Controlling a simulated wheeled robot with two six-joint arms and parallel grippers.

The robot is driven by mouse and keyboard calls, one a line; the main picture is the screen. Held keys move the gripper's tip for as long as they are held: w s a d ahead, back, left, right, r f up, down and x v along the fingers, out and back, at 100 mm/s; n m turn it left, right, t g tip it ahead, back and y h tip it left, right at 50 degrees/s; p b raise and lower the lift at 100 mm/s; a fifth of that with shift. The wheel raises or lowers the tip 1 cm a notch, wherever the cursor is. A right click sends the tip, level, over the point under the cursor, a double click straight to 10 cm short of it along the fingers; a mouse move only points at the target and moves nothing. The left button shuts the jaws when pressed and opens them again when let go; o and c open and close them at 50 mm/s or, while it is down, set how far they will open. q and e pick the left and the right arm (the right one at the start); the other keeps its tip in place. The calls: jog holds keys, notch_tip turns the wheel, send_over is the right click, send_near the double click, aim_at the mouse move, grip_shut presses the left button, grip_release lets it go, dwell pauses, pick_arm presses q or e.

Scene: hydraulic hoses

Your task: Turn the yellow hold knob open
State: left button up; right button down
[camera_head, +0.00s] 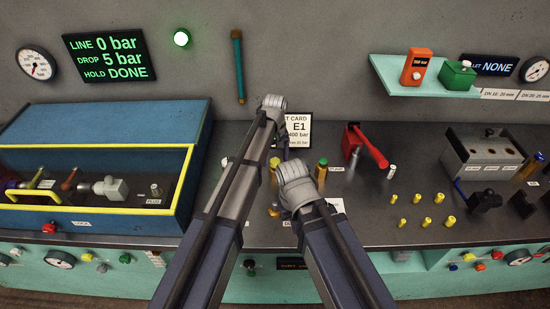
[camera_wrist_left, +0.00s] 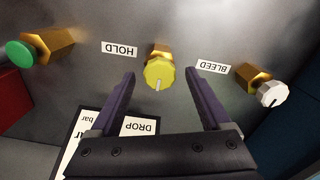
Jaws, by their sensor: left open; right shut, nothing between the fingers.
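The yellow hold knob (camera_wrist_left: 158,73) sits on a brass stem beside the HOLD label (camera_wrist_left: 119,49) in the left wrist view. Its white mark points toward the bottom of that picture. My left gripper (camera_wrist_left: 160,88) is open, with a dark finger on either side of the knob and visible gaps between. In the head view the knob (camera_head: 273,165) shows only partly beside my left gripper (camera_head: 281,148). My right gripper (camera_head: 290,190) is lower, over the bench; its fingers are mostly hidden by its wrist. The wall display (camera_head: 108,58) reads HOLD DONE, LINE 0 bar, DROP 5 bar.
A green knob (camera_wrist_left: 20,54) and a white knob (camera_wrist_left: 272,95) by the BLEED label flank the yellow one. A test card (camera_head: 298,130) stands behind. A red-handled tool (camera_head: 366,146) is to the right, a blue box (camera_head: 190,180) to the left.

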aim_at(275, 161)
pick_arm(q)
jog(key=shift+r, duration=0.2)
pick_arm(e)
jog(key=shift+r, duration=0.15)
pick_arm(q)
notch_tip(275, 161, up, 8)
jog(key=p, duration=0.8)
jog(key=shift+f, duration=0.3)
pick_arm(e)
notch_tip(275, 161, up, 8)
jog(key=shift+f, duration=0.25)
pick_arm(q)
jog(key=s+a+m, duration=0.3)
jog(key=s+a, duration=1.4)
jog(key=s, duration=0.4)
jog(key=s+d+f+m+b, duration=0.1)
jog(key=s+d+m, duration=0.1)
jog(key=d, duration=0.3)
jog(key=s+d+f+m+y+b, duration=0.1)
jog(key=s+d+f+m+b, duration=0.1)
jog(key=s+d, duration=0.2)
jog(key=shift+d, duration=1.05)
pick_arm(e)
notch_tip(275, 161, down, 3)
jog(key=shift+f, duration=0.15)
